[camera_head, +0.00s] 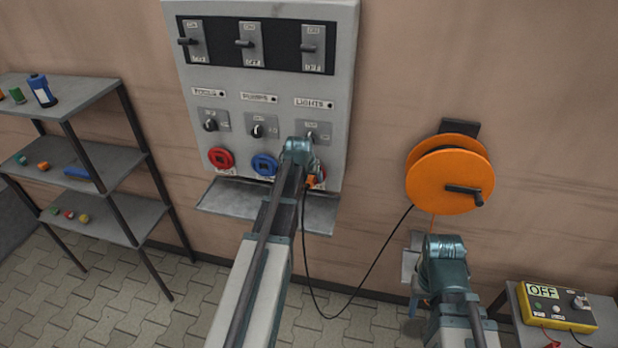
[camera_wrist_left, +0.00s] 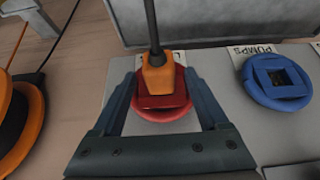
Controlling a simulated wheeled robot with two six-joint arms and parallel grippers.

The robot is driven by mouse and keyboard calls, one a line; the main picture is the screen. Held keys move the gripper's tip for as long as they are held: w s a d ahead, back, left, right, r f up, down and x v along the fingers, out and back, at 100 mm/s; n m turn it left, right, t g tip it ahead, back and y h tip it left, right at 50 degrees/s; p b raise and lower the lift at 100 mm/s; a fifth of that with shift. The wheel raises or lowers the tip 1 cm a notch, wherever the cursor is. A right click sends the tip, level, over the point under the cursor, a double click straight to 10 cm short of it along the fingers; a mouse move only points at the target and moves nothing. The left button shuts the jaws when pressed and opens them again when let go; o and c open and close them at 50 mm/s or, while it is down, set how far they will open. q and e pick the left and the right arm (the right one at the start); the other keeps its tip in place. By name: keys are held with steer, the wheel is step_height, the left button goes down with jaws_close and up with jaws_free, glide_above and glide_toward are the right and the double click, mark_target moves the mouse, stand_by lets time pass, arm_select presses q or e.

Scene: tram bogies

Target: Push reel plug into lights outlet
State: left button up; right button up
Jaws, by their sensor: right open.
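The reel plug is orange and sits at the red lights outlet (camera_wrist_left: 158,113) in the left wrist view, where the plug (camera_wrist_left: 158,74) overlaps its square socket. How deep the plug sits I cannot tell. In the head view the plug (camera_head: 312,181) shows beside my left wrist, which partly covers the lights outlet (camera_head: 321,174). My left gripper (camera_wrist_left: 161,75) has one finger on each side of the plug, with a visible gap to its orange body. My right gripper (camera_head: 418,304) is low, below the orange cable reel (camera_head: 447,181), mostly hidden by its wrist.
Left of the lights outlet are the blue pumps outlet (camera_head: 264,164) and a red outlet (camera_head: 221,159). A ledge (camera_head: 270,204) juts out below the panel. The black cable (camera_head: 352,294) hangs in a loop to the reel. A shelf (camera_head: 92,158) stands left, a yellow box (camera_head: 556,308) right.

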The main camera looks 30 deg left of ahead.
arm_select(q)
steer(key=shift+r, duration=0.1)
steer(key=p+v, duration=1.2)
steer(key=v, duration=0.1)
steer(key=shift+s+r, duration=0.2)
steer(key=shift+r, duration=0.05)
steer(key=s+d+f+m+g+b, duration=0.1)
steer(key=s+d+f+b, duration=0.25)
steer(key=d, duration=0.35)
steer(key=s+d+f+m+g+h+b, duration=0.1)
steer(key=s+d+f+m+b, duration=0.1)
steer(key=d+f, duration=0.35)
steer(key=s+d+f+m+g+b, duration=0.1)
steer(key=s+d+f+b, duration=0.15)
steer(key=d, duration=0.55)
steer(key=s+d+f+m+g+y+b, duration=0.1)
steer(key=s+d+f+b, duration=0.4)
steer(key=s+d, duration=0.5)
steer(key=shift+s+m+g+b, duration=0.4)
steer(key=shift+s+m+g, duration=0.4)
steer(key=shift+s+g, duration=0.35)
steer(key=shift+w+a, duration=0.1)
